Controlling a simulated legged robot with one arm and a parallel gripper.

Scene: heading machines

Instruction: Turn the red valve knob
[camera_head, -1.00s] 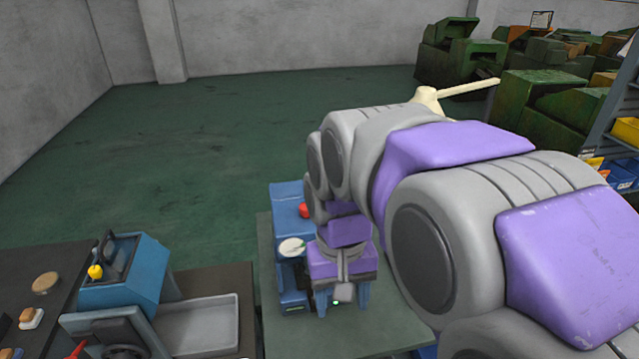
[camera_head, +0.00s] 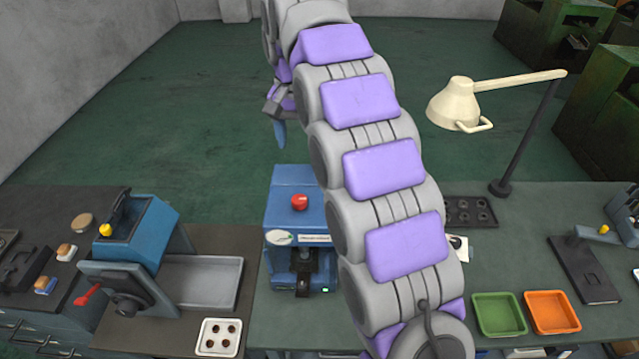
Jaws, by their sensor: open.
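A red knob (camera_head: 299,202) sits on top of a blue machine (camera_head: 291,182) on the workbench, in the middle of the head view. The machine has a round white dial on its front left and a small green light at its lower right. My gripper (camera_head: 279,138) is raised above and beyond the machine, slightly left of the knob and apart from it. Its blue fingers point down, overlapping from this side, and hold nothing that I can see. My arm covers the area right of the machine.
Left stands another blue machine (camera_head: 135,235) with a yellow knob and a red-handled lever (camera_head: 88,293), beside a grey tray (camera_head: 202,282). Right are a cream lamp (camera_head: 460,104), a green tray (camera_head: 499,314) and an orange tray (camera_head: 552,312). Open floor lies behind.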

